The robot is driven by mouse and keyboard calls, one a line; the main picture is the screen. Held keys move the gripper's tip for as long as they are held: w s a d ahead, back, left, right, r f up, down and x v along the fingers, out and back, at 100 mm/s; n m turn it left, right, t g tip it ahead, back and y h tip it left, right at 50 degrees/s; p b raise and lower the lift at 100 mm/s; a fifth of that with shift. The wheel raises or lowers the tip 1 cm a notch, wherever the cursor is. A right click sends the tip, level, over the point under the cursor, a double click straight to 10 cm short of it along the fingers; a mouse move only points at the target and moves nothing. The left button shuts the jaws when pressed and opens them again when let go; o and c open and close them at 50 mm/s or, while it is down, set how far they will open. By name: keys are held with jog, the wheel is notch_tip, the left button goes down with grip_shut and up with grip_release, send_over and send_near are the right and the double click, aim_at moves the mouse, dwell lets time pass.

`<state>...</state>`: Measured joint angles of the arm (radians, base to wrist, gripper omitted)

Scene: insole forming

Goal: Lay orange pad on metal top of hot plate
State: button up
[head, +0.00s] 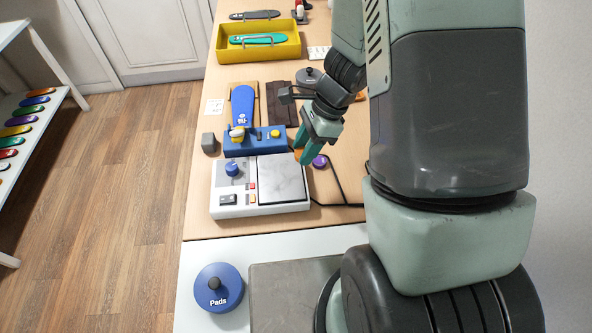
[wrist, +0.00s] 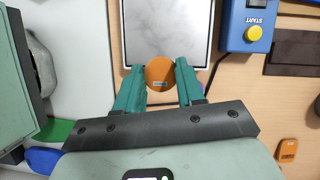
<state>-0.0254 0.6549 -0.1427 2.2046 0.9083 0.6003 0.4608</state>
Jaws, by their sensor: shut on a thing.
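My gripper (head: 304,150) is shut on the orange pad, a small round disc with a dark label. In the wrist view the pad (wrist: 160,73) sits between the two green fingertips. In the head view only a little of the pad (head: 299,156) shows below the fingers. The hot plate (head: 233,200) is a white box with a blue knob and a square grey metal top (head: 284,180). The pad is by the metal top's edge; in the wrist view the metal top (wrist: 167,30) lies just beyond it. I cannot tell the pad's height above the plate.
A blue press (head: 262,141) with a yellow button stands behind the hot plate. A purple disc (head: 319,161) and a black cable lie right of it. A blue pads container (head: 218,288) is in front. A yellow tray (head: 258,41) is at the back.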

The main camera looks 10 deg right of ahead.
jog(key=a+r, duration=0.2)
jog(key=a, duration=0.3)
send_over(276, 177)
jog(key=d, duration=0.2)
jog(key=f, duration=0.3)
jog(key=shift+a+f, duration=0.2)
jog(key=shift+f, duration=0.2)
jog(key=shift+w+f, duration=0.1)
jog(key=shift+f, duration=2.45)
jog(key=shift+f, duration=0.2)
jog(key=o, duration=1)
jog(key=shift+r, duration=0.15)
